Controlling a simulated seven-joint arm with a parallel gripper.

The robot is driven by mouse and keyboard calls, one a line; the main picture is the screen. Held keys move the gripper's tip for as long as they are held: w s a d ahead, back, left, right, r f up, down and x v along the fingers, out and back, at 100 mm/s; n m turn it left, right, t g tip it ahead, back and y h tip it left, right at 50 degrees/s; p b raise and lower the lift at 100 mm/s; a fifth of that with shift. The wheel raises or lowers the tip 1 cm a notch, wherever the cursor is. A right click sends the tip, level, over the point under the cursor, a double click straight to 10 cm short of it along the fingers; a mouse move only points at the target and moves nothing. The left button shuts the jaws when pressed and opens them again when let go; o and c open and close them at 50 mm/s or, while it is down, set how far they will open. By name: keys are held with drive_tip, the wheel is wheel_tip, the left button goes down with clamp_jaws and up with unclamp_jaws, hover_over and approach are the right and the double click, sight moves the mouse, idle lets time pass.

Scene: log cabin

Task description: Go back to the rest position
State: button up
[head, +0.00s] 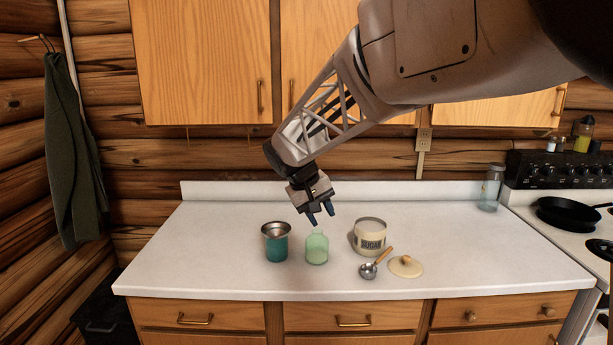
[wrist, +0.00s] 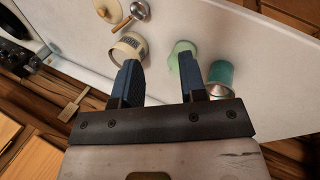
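My gripper (head: 321,215) is above the white counter, just over and behind a pale green glass jar (head: 317,249). In the wrist view its two blue fingers (wrist: 159,80) are apart, with nothing seen between them. The green jar shows beyond the right finger in that view (wrist: 183,49). The fingers look clear of the jar, but the exact gap is hard to tell.
Left of the jar is a teal cup with a metal funnel-like top (head: 276,243). Right are a sugar canister (head: 369,236), a ladle (head: 372,266) and a lid (head: 405,267). A glass bottle (head: 490,188) stands by the stove (head: 570,215). The counter's left side (head: 190,250) is clear.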

drive_tip(key=s+d+f+m+y, duration=0.1)
drive_tip(key=s+d, duration=0.4)
drive_tip(key=s, duration=0.7)
drive_tip(key=s+d+f+m+y, duration=0.1)
drive_tip(key=s+d, duration=0.4)
drive_tip(key=s, duration=0.7)
drive_tip(key=s+d+f+m+t+y, duration=0.1)
drive_tip(key=s+d, duration=0.4)
drive_tip(key=s, duration=0.8)
wheel_tip(320, 180, down, 2)
drive_tip(key=shift+d+m+y, duration=0.15)
drive_tip(key=shift+m+y, duration=0.35)
drive_tip(key=shift+y, duration=0.2)
